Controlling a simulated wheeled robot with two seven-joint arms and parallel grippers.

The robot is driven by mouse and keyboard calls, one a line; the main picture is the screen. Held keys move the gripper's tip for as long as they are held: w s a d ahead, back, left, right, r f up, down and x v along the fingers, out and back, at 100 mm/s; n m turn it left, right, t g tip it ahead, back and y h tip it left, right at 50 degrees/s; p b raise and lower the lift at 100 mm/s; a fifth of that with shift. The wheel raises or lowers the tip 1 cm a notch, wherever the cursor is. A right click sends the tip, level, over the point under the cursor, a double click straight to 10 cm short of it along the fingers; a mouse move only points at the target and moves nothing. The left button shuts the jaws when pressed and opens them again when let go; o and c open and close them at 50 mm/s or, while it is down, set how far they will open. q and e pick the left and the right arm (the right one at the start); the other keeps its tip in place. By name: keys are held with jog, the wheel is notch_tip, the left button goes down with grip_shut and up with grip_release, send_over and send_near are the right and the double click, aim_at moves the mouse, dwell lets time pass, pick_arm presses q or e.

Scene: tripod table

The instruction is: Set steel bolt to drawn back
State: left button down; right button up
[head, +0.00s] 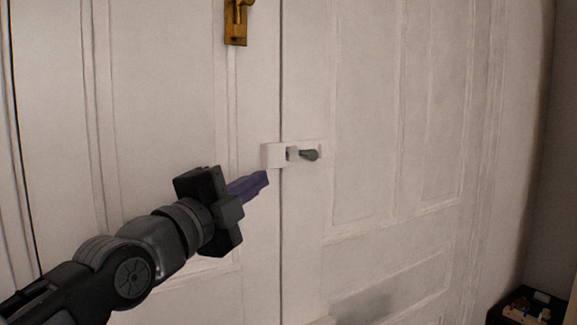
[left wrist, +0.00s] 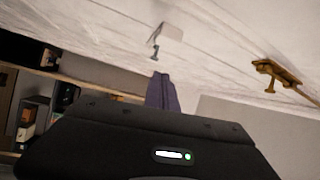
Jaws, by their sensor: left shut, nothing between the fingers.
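The steel bolt (head: 309,155) sits in a white mount on the right door panel, with its grey knob to the right. A white keeper block (head: 272,155) is beside it on the left panel, across the door seam. The bolt's knob also shows in the left wrist view (left wrist: 155,50), just beyond my fingertips. My left gripper (head: 265,178) has purple fingers that are shut and empty. In the head view its tips are just below and left of the keeper block; contact cannot be told. My right gripper is in neither view.
A brass door handle (head: 236,22) is on the left panel above the bolt; it also shows at the right in the left wrist view (left wrist: 278,72). A dark box with small items (head: 527,306) stands at the lower right. The door face around the bolt is clear.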

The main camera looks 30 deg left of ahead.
aim_at(311, 157)
pick_arm(q)
jog(key=shift+w+d+f+m, duration=0.15)
jog(key=shift+d+m, duration=0.1)
jog(key=shift+m, duration=0.3)
jog(key=shift+d+f+m, duration=0.15)
jog(key=shift+d+m, duration=0.1)
jog(key=shift+m, duration=0.3)
jog(key=w+p, duration=0.1)
jog(key=w, duration=0.3)
jog(key=w+r+p, duration=0.1)
jog(key=w+p, duration=0.1)
jog(key=w, duration=0.2)
jog(key=w+d+r+p, duration=0.1)
jog(key=w+p, duration=0.1)
jog(key=w, duration=0.3)
jog(key=shift+w, duration=0.45)
